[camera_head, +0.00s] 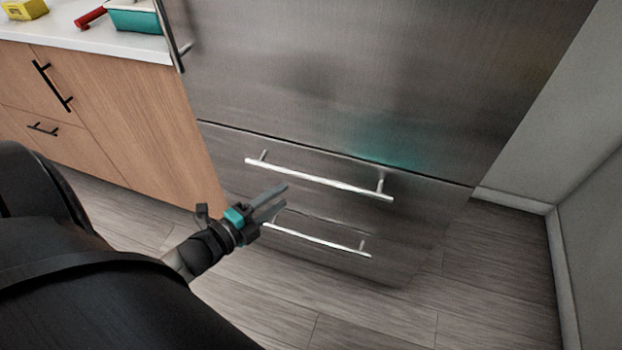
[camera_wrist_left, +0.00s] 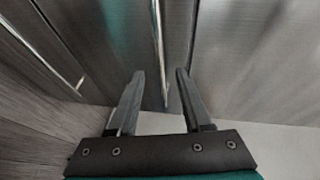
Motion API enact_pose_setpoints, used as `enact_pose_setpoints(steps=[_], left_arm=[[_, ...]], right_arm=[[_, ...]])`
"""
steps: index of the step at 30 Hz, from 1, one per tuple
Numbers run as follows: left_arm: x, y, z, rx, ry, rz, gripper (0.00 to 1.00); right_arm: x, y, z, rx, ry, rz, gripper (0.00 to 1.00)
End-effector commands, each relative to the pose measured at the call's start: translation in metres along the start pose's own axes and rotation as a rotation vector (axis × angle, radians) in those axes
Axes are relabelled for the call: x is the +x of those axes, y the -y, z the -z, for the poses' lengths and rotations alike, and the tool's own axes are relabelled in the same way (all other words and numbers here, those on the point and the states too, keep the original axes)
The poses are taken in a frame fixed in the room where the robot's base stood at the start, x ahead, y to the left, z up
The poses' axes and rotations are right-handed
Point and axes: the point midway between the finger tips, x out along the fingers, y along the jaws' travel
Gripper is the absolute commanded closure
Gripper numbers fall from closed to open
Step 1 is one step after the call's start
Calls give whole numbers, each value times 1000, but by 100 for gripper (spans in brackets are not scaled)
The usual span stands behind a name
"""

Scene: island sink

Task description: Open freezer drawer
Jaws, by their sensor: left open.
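The steel refrigerator (camera_head: 400,80) has two drawers at its bottom. The upper drawer (camera_head: 415,205) has a long silver bar handle (camera_head: 320,180), and the lower drawer has a similar handle (camera_head: 318,241). Both drawers look shut. My left gripper (camera_head: 285,193) is open and empty, its fingertips just below the upper handle in the head view. In the left wrist view, the upper handle (camera_wrist_left: 158,45) lines up between the open fingers (camera_wrist_left: 160,72) without visible contact; its exact depth is unclear. The lower handle (camera_wrist_left: 45,50) lies to the left there. My right gripper is out of view.
Wooden cabinets (camera_head: 130,115) with black handles and a white countertop (camera_head: 80,30) stand to the left. A teal container (camera_head: 137,18) and a red item (camera_head: 90,17) sit on the counter. Floor is clear in front of the drawers; a wall (camera_head: 595,200) stands at right.

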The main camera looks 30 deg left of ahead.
Motion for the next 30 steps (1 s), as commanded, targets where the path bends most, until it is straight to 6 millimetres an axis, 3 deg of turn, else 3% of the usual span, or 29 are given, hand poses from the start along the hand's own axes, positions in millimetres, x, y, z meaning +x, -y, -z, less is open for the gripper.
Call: enact_pose_setpoints(steps=[18,30], left_arm=[[80,-1,-1,-2,1,1,50],[108,-1,0,-2,1,-1,50]], right_arm=[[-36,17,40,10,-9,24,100],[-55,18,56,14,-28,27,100]])
